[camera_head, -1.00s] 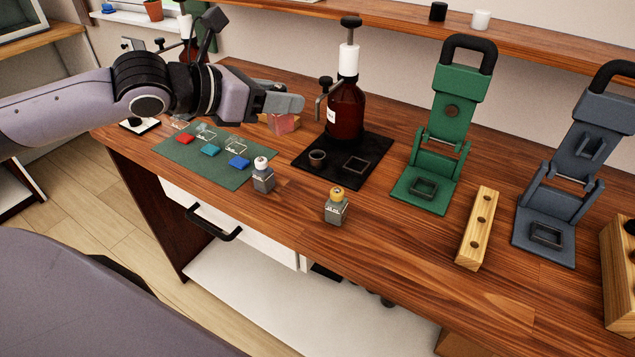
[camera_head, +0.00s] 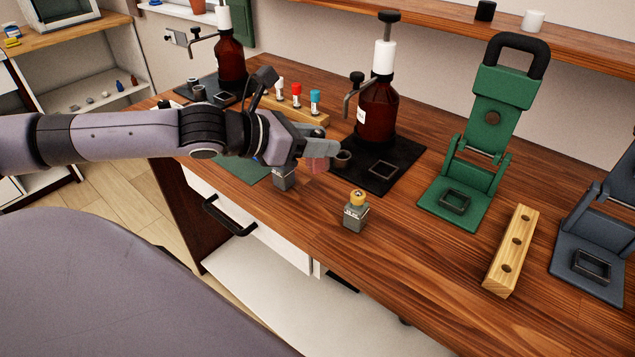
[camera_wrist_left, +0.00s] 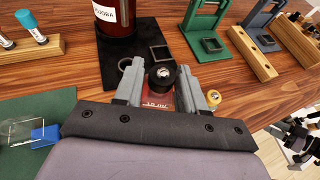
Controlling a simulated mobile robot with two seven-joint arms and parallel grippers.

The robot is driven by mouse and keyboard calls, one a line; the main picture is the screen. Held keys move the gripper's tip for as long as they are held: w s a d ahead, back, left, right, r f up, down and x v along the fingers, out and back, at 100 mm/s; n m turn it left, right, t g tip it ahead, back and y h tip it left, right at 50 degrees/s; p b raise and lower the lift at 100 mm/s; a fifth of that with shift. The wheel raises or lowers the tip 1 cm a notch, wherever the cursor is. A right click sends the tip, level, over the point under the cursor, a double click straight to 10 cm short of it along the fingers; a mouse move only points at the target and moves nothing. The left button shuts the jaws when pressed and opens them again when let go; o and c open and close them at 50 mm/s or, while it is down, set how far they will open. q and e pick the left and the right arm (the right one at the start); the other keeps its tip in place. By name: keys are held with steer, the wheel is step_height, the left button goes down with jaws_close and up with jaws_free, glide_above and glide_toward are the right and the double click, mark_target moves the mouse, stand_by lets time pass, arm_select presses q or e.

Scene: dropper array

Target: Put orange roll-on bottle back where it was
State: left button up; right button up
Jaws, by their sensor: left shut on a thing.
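My left gripper (camera_head: 318,148) is shut on a small bottle with a reddish, see-through body (camera_head: 318,164), seemingly the orange roll-on bottle. In the left wrist view it stands between the fingers (camera_wrist_left: 165,95), with a black top (camera_wrist_left: 162,76), a shiny round centre and a label below. The gripper is by the front left edge of the black mat (camera_head: 405,162). My right gripper is not in view.
A brown pump bottle (camera_head: 377,112) stands on the black mat. A wooden rack (camera_head: 300,115) with capped vials is behind my arm. A green press (camera_head: 480,150), a wooden block with holes (camera_head: 510,250) and a blue-grey press (camera_head: 590,250) stand right. A green mat (camera_head: 240,168) is partly covered.

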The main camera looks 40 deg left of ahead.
mark_target(318, 172)
arm_select(q)
step_height(318, 172, down, 7)
steer(key=b, duration=0.3)
steer(key=shift+r, duration=0.15)
steer(key=o, duration=1.2)
steer(key=shift+f, duration=0.2)
